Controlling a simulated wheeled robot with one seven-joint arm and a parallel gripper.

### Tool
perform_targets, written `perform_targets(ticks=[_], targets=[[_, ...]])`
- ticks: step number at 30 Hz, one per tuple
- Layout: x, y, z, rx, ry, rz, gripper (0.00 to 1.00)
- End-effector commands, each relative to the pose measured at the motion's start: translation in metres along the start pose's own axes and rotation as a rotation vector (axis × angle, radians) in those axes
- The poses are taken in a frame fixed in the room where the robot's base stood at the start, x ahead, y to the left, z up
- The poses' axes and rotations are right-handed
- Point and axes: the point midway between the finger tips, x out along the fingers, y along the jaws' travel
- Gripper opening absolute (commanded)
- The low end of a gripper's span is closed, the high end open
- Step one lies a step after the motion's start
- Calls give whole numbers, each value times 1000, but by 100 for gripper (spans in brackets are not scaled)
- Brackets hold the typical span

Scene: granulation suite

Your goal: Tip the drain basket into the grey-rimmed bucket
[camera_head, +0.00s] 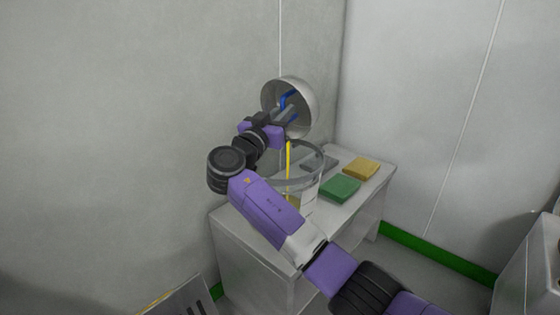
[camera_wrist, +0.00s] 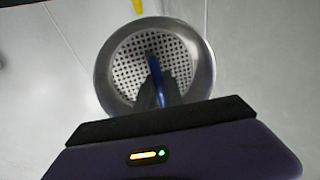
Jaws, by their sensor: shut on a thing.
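The drain basket (camera_head: 309,98), a round metal bowl, is tipped on its side in the air above the bucket. My gripper (camera_head: 286,116) is shut on its blue handle (camera_head: 287,98), which rises from the middle of the bowl. In the wrist view the basket (camera_wrist: 204,66) shows a perforated floor and no visible contents. The grey-rimmed bucket (camera_head: 318,181), with clear walls, stands on the white table below; my arm hides part of it. A narrow yellow upright strip (camera_head: 289,158) shows between basket and bucket; I cannot tell what it is.
The white table (camera_head: 350,208) stands in a corner against grey walls. A green block (camera_head: 340,188), a yellow block (camera_head: 361,168) and a grey item (camera_head: 319,163) lie on it beside the bucket. A grey cabinet (camera_head: 530,265) stands at the far right.

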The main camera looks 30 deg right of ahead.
Motion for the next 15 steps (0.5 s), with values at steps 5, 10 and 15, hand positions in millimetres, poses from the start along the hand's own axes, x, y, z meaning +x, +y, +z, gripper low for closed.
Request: perform_targets(ticks=[5,10,15], targets=[[-3,0,3,-8,32,1,0],[-6,0,5,-19,66,2,0],[-8,-1,8,-31,100,3,0]])
